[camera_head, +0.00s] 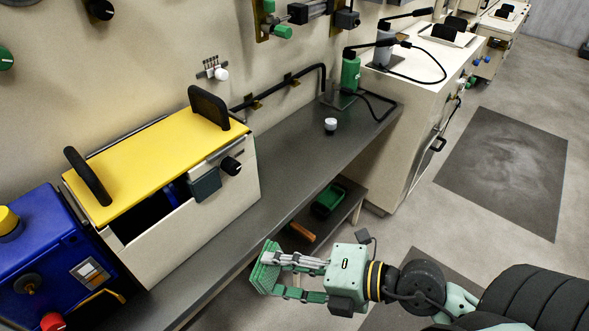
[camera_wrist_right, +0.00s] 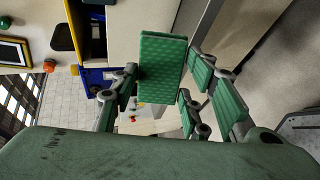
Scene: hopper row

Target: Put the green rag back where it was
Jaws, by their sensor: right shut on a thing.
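My right gripper (camera_head: 283,276) reaches in from the lower right in the head view, over the front edge of the grey bench. It is shut on the green rag (camera_head: 266,268), a folded green piece at its fingertips. The right wrist view shows the rag (camera_wrist_right: 162,68) as a flat, textured green block between the fingers (camera_wrist_right: 158,98). The fingers hide part of it. The rag is held in the air, apart from the bench as far as I can tell. My left gripper is not in view.
A lower shelf holds a green tray (camera_head: 328,201) and an orange item (camera_head: 301,232). Bench front is clear.

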